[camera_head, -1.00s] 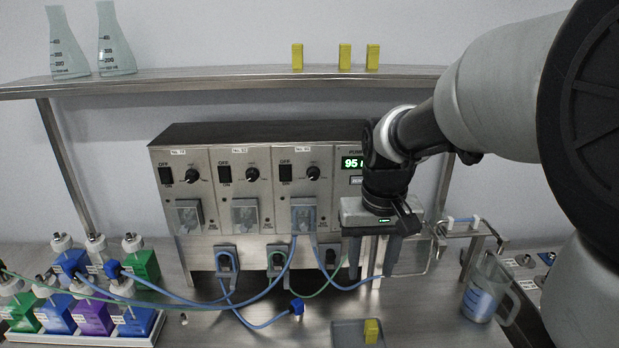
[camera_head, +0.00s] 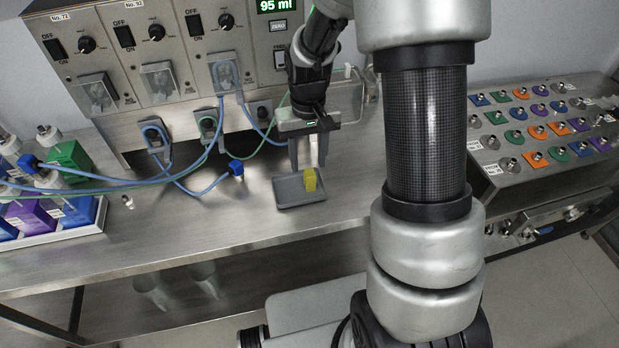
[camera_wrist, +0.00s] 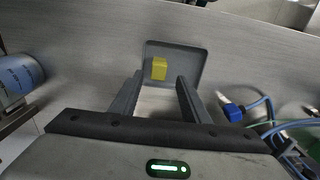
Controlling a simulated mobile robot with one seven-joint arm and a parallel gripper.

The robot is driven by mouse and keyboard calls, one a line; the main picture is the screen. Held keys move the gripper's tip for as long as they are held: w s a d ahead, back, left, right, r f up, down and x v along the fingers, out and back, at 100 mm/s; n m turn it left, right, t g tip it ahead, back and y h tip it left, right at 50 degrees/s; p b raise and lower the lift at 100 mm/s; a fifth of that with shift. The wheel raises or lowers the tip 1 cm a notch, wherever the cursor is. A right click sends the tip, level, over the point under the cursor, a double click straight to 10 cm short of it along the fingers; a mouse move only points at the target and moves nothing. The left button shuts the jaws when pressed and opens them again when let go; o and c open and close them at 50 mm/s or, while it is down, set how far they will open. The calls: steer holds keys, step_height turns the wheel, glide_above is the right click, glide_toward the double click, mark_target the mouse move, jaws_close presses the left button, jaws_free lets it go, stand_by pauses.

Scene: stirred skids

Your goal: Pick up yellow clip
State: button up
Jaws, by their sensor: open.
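A small yellow clip (camera_head: 310,180) stands in a shallow grey tray (camera_head: 289,193) on the steel bench. My gripper (camera_head: 308,163) points down just behind the tray, its two fingers apart with nothing between them. In the wrist view the yellow clip (camera_wrist: 159,69) is inside the grey tray (camera_wrist: 190,56), ahead of the open fingertips (camera_wrist: 160,85) and between their lines. The clip looks apart from both fingers. The fingers' exact height above the tray is hard to tell.
Behind stands a steel pump panel (camera_head: 160,60) with blue and green tubes. A blue connector (camera_head: 236,168) lies left of the tray. Colored bottles (camera_head: 70,208) stand at far left, a rack of colored fittings (camera_head: 540,125) at right. A beaker (camera_wrist: 14,76) shows in the wrist view.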

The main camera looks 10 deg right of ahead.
mark_target(310, 173)
steer(key=shift+s+d+f, duration=0.1)
steer(key=shift+f, duration=1.3)
steer(key=shift+s+d+f, duration=0.1)
steer(key=shift+f, duration=1.25)
steer(key=shift+c, duration=0.4)
steer(key=c, duration=0.9)
